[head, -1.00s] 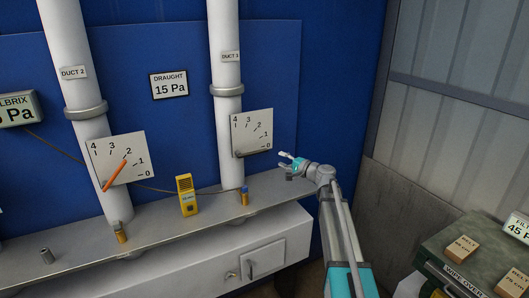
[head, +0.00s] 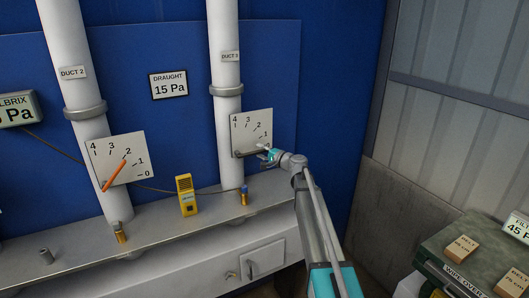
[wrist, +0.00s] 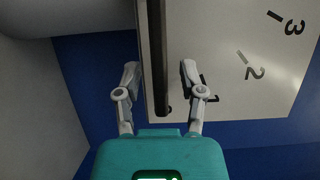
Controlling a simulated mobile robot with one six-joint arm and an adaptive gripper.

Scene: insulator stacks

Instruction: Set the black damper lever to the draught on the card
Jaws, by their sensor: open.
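The black damper lever (head: 246,154) is on the pale dial plate (head: 251,126) of the right-hand duct (head: 226,60). It lies nearly level along the lower part of the scale, and my gripper hides its free end. The card (head: 169,85) on the blue wall reads "DRAUGHT 15 Pa". My gripper (head: 265,151) is at the plate's lower right, around the lever's end. In the wrist view, my open gripper (wrist: 160,74) has one finger on each side of the black lever (wrist: 156,50), with gaps on both sides. The 0 mark is hidden in the head view.
An orange lever (head: 115,175) on another dial plate sits on the duct to the left. A yellow device (head: 187,195) stands on the grey ledge (head: 155,222). A partly cut-off display (head: 17,109) is at far left. A green case (head: 480,255) with tan blocks is at lower right.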

